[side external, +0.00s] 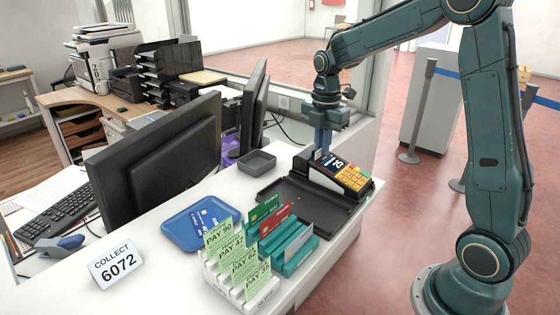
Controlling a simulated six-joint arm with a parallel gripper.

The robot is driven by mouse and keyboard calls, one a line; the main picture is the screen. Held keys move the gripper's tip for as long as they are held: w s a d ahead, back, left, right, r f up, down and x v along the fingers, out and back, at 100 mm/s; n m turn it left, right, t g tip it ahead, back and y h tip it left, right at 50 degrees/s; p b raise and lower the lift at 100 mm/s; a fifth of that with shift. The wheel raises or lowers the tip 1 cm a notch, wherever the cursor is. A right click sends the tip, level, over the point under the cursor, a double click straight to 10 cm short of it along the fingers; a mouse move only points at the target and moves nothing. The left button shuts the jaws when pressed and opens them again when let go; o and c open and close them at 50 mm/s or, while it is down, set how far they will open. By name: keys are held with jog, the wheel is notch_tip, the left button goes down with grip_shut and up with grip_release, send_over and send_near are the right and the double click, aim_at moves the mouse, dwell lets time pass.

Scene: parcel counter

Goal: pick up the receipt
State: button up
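My gripper (322,149) points down over the back left end of the black card terminal (352,178), which has yellow keys and a lit display. A small whitish slip (317,155), which looks like the receipt, shows at the fingertips by the terminal's top end. The fingers are too small here and partly hide the slip, so I cannot tell whether they are closed on it. The terminal stands at the back right of a dark tray (290,205) on the white counter.
Green slips marked PAY (231,262) stand in a white rack in front. A teal rack (298,258) holds cards. A blue tray (178,232) with a card, a COLLECT 6072 sign (116,267), a small grey bin (257,162) and monitors (150,160) stand to the left.

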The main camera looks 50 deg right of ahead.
grip_shut()
jog(key=shift+r, duration=0.15)
dwell(0.4)
notch_tip(320, 180, up, 20)
dwell(0.7)
